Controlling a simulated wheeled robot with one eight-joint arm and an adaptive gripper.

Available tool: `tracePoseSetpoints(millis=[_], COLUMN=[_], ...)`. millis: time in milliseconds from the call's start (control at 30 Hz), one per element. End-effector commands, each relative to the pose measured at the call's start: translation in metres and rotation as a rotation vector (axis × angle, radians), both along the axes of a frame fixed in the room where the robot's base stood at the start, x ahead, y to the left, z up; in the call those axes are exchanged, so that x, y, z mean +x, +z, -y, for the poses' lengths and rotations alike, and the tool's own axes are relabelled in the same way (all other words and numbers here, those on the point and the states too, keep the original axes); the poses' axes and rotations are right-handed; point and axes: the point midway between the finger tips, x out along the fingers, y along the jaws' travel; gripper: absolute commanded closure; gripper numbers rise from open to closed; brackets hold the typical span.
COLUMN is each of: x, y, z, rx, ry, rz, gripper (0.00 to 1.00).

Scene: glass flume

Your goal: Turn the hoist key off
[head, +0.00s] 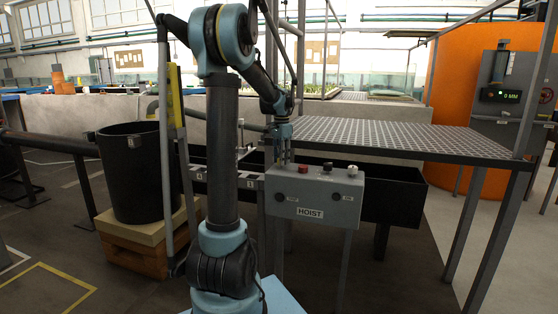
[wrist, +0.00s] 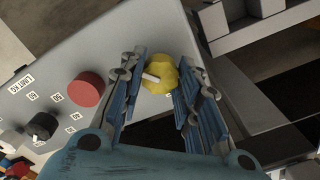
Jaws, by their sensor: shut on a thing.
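The grey HOIST control box (head: 315,198) stands in front of the grated platform. A yellow knob (wrist: 160,74) with a pale pointer bar on its face sits on the box top in the wrist view; I take it as the hoist key. The bar slants slightly, from upper left to lower right. My gripper (head: 284,158) reaches down at the left end of the box. In the wrist view my gripper (wrist: 161,66) has its two blue fingers on either side of the knob, shut on it. In the head view the knob is hidden by my gripper.
Next to the knob on the box are a red button (wrist: 87,89) and a black knob (wrist: 43,126). A white-topped knob (head: 352,170) stands at the box's right end. A black bin (head: 138,175) is at the left. The grated platform (head: 400,137) lies behind.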

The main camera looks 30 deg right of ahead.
Motion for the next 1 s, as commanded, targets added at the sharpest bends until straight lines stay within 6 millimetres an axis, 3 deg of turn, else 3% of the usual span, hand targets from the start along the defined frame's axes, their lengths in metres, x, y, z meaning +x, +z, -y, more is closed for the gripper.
tracePoseSetpoints(millis=[1000], x=[0.0011], y=[0.0002], z=[-0.001], rx=[0.001], ry=[-0.648], rz=[0.002], gripper=[0.93])
